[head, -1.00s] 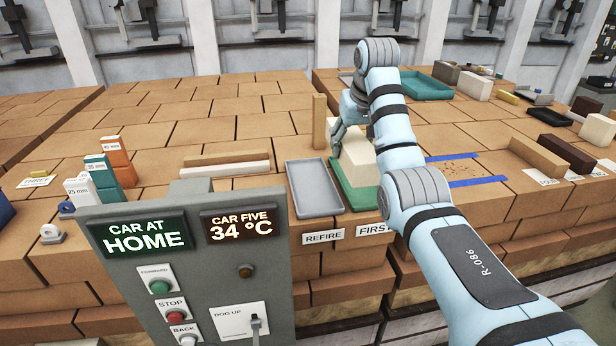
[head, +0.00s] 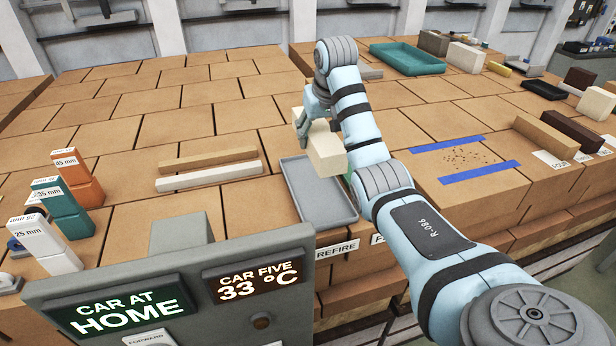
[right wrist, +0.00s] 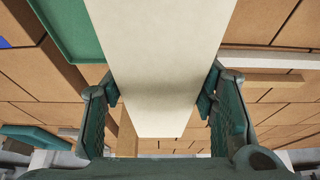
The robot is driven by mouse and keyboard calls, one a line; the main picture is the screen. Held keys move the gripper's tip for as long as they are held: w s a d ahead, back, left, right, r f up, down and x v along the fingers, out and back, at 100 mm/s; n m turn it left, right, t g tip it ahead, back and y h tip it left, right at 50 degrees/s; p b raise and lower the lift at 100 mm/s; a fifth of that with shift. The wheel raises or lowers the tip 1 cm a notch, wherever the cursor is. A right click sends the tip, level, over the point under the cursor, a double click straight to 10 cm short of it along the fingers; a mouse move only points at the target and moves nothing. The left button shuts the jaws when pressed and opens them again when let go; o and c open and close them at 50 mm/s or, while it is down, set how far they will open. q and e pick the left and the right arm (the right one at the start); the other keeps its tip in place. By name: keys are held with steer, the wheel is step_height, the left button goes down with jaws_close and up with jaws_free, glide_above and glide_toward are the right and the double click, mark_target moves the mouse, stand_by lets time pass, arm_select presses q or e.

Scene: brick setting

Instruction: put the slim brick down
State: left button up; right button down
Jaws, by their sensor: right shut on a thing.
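My right gripper (head: 318,112) is shut on a long cream slim brick (head: 327,155). It holds the brick above the far right part of the grey tray (head: 322,196). In the right wrist view, the brick (right wrist: 158,60) runs between the two fingers (right wrist: 156,108), one on each side. The green tray (right wrist: 72,32) shows at upper left there; in the head view my arm and the brick hide most of it. A label reading REFIRE stands below the grey tray, which looks empty. My left gripper is not in view.
A tan and a cream strip (head: 210,177) lie left of the grey tray. An upright tan piece (right wrist: 127,135) shows beyond the brick in the wrist view. Size blocks (head: 70,195) stand at left. A control panel (head: 180,285) is in front. Blue tape (head: 480,171) lies at right.

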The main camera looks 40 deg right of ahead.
steer(key=f, duration=0.2)
steer(key=s+f, duration=0.1)
steer(key=f, duration=0.1)
steer(key=shift+f, duration=0.2)
steer(key=x, duration=0.6)
steer(key=shift+a, duration=0.45)
step_height(320, 180, down, 3)
steer(key=shift+s+f, duration=0.25)
steer(key=shift+f, duration=0.05)
steer(key=shift+s, duration=0.2)
steer(key=c, duration=0.6)
jaws_free()
steer(key=shift+w+f, duration=0.1)
steer(key=shift+w, duration=0.1)
steer(key=shift+c, duration=0.2)
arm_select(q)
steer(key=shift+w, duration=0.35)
arm_select(e)
steer(key=shift+s, duration=0.1)
